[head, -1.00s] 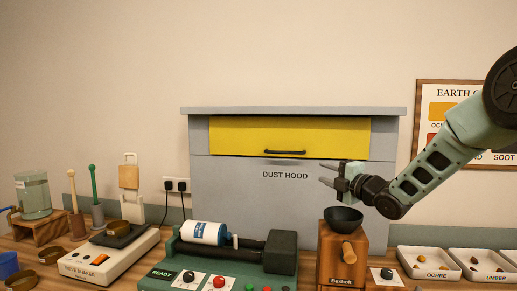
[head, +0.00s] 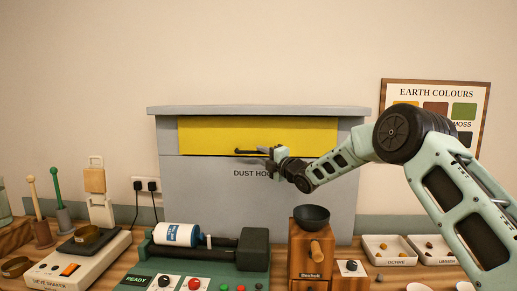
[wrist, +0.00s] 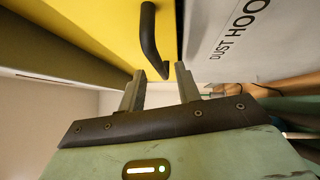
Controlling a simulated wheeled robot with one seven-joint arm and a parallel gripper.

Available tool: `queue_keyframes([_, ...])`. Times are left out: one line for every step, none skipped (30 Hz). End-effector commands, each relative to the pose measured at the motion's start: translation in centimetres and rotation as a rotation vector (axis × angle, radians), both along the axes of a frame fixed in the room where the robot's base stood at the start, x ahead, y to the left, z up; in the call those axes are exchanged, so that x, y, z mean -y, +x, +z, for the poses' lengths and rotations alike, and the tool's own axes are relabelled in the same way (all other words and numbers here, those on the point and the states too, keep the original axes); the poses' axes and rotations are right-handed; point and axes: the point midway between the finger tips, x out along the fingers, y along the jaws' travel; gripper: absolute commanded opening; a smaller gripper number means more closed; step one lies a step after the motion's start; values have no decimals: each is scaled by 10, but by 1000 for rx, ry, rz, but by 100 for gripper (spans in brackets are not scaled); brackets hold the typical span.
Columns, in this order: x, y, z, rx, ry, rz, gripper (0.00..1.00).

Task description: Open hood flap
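The grey dust hood (head: 200,185) stands against the wall with its yellow flap (head: 220,135) down and closed across the upper front. The flap's dark bar handle (head: 245,152) runs along its lower edge. My gripper (head: 268,156) is at the right end of this handle and hides part of it and the lettering. In the wrist view, the handle (wrist: 149,35) on the yellow flap (wrist: 105,25) reaches down toward my fingertips. My gripper (wrist: 161,80) has its two fingers apart, with the handle's end near the gap. I cannot tell whether they touch.
Below the hood stand a green mill with a white bottle (head: 178,235), a wooden grinder with a dark bowl (head: 311,215) and a sieve shaker (head: 75,262). Pigment trays (head: 388,248) lie at right. The space before the flap's left half is clear.

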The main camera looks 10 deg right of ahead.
Motion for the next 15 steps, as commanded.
queue_keyframes([-3,6,3,1,0,1,33])
queue_keyframes([-5,9,3,1,0,2,33])
queue_keyframes([-7,12,4,1,0,1,33])
queue_keyframes([-8,14,4,0,0,1,33])
queue_keyframes([-9,16,4,-1,1,1,33])
queue_keyframes([-10,18,4,0,1,1,33])
queue_keyframes([-10,19,4,0,1,1,33])
queue_keyframes([-11,20,4,0,1,0,33])
queue_keyframes([-11,21,4,0,1,0,33])
queue_keyframes([-11,22,4,0,1,0,33])
queue_keyframes([-11,22,3,0,1,0,33])
queue_keyframes([-12,22,3,0,1,0,33])
queue_keyframes([-12,22,3,0,1,0,33])
queue_keyframes([-12,22,3,0,1,0,33])
queue_keyframes([-12,22,3,0,1,0,33])
